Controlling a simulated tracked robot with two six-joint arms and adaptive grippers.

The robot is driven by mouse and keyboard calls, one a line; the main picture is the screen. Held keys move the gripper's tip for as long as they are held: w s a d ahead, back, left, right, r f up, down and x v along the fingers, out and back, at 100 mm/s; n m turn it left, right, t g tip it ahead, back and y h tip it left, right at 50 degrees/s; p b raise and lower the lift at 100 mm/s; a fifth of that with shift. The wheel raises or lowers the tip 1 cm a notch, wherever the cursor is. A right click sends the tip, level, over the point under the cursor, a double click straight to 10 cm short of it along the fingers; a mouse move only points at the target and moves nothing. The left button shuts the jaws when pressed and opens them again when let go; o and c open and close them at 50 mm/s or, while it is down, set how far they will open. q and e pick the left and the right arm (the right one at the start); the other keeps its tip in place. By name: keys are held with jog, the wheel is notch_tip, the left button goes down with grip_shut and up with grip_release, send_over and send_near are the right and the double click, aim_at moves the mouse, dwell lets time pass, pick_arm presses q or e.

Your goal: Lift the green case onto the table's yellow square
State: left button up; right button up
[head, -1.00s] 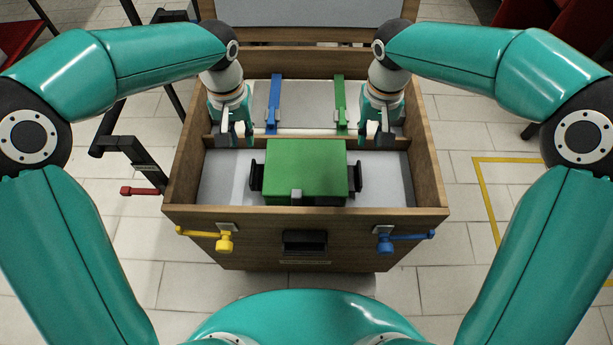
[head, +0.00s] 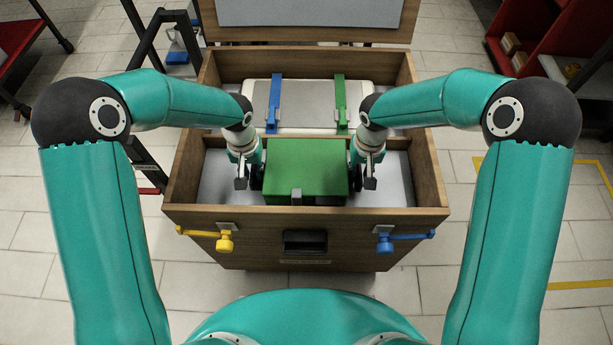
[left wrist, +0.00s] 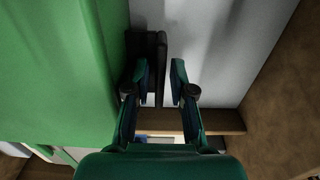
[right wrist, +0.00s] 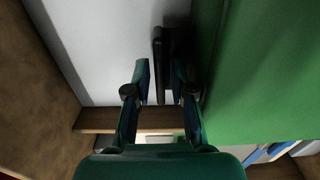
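The green case (head: 305,167) sits in the front compartment of a wooden chest (head: 300,225), with a dark handle on each side. The left handle (left wrist: 160,60) shows in the left wrist view, between the fingers of my open left gripper (left wrist: 160,80). The right handle (right wrist: 160,55) shows in the right wrist view, between the fingers of my open right gripper (right wrist: 160,80). In the head view my left gripper (head: 249,178) and right gripper (head: 362,178) flank the case. I cannot make out a table with a yellow square.
The chest's lid (head: 310,12) stands open at the back. A pale case with a blue strap (head: 274,100) and a green strap (head: 340,100) lies in the rear compartment. A yellow latch (head: 224,241) and blue latch (head: 386,242) are on the front. Yellow floor lines (head: 580,285) lie right.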

pick_arm(q)
grip_shut()
pick_arm(e)
grip_shut()
